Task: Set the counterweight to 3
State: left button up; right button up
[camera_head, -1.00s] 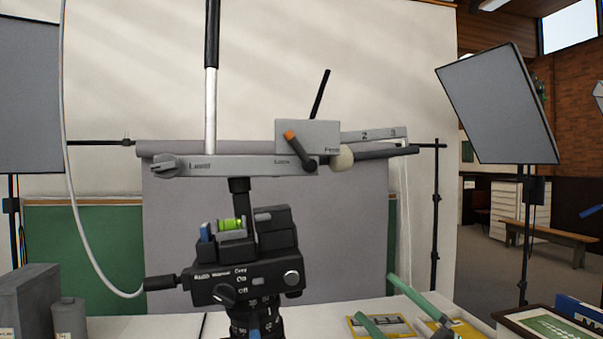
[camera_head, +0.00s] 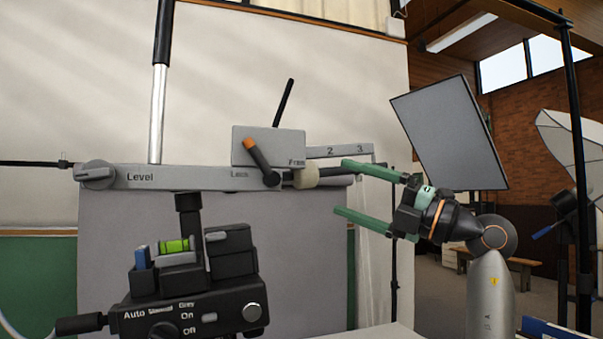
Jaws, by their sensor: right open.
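A grey horizontal arm (camera_head: 210,178) sits on a black tripod head and carries a scale plate (camera_head: 340,152) marked 2 and 3. A cream round piece (camera_head: 306,176), perhaps the counterweight, sits on a dark rod (camera_head: 337,181) below the scale, left of the 2. A grey box (camera_head: 284,146) and an orange-tipped lever (camera_head: 257,160) are just left of it. My right gripper (camera_head: 342,187) is open, its two green fingers pointing left near the rod's right end. I cannot tell if they touch it. My left gripper is not in view.
The tripod head (camera_head: 200,305) with a green level vial stands below the arm. A dark panel on a stand (camera_head: 450,132) is behind my right gripper. A white reflector (camera_head: 572,150) and a black pole are at the far right.

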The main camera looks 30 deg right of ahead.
aim_at(318, 179)
jog(key=p+x, duration=0.2)
jog(key=x, duration=0.7)
jog(key=shift+w+a, duration=0.1)
jog(key=shift+w, duration=0.15)
jog(key=shift+c, duration=0.2)
grip_shut()
dwell(0.3)
